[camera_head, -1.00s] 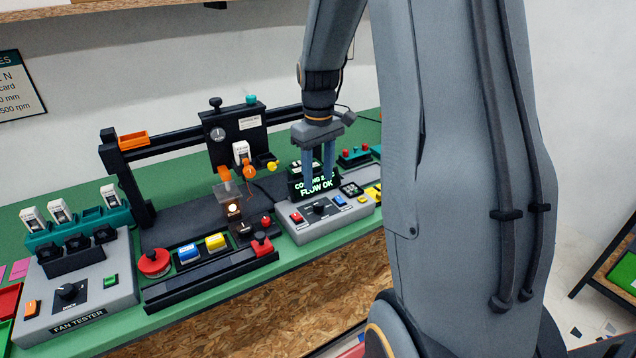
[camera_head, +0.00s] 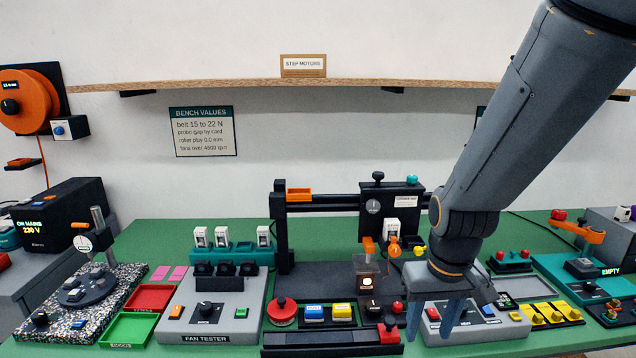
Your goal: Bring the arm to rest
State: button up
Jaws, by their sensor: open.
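My gripper (camera_head: 438,318) points down in front of the grey control box (camera_head: 480,330) right of the middle of the bench. My arm comes down from the upper right and covers part of the bench there. The display on the grey control box is hidden behind my wrist.
The green bench (camera_head: 140,240) is crowded. The fan tester (camera_head: 210,310), a black gantry rig (camera_head: 335,193), a red tray (camera_head: 150,297) and a green tray (camera_head: 128,330) stand to the left. Yellow clips (camera_head: 550,313) lie right. A wooden shelf (camera_head: 220,88) runs above.

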jog(key=s, duration=0.1)
jog(key=s+a, duration=0.1)
jog(key=s, duration=0.1)
jog(key=shift+a+f, duration=0.3)
jog(key=shift+f, duration=0.05)
